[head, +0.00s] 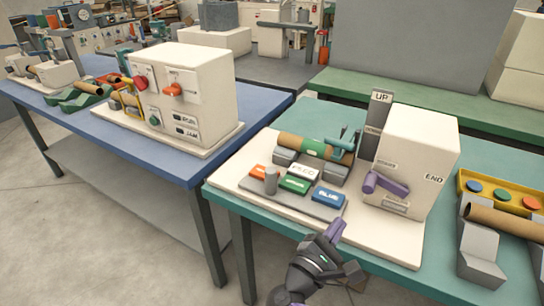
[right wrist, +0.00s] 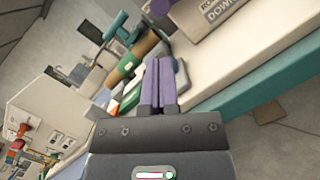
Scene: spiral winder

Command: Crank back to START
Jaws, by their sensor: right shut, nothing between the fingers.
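The winder is a cream box (head: 418,150) on a cream base on the teal table. A purple crank (head: 385,184) sits on its front face, its arm lying nearly level with the knob end at the left. A small label above the crank is too blurred to read surely; an END label (head: 433,179) is on the right of the face. My right gripper (head: 338,228) is shut and empty, in front of the base, below and left of the crank and apart from it. Its purple fingers (right wrist: 157,88) are together in the right wrist view. My left gripper is out of view.
A brown tube with a green band (head: 315,148) lies on a grey cradle left of the box. Colored buttons (head: 296,185) and a grey post (head: 271,180) stand before it. An UP sign (head: 381,98) rises behind. A yellow tray (head: 500,190) and another tube (head: 505,219) are at right.

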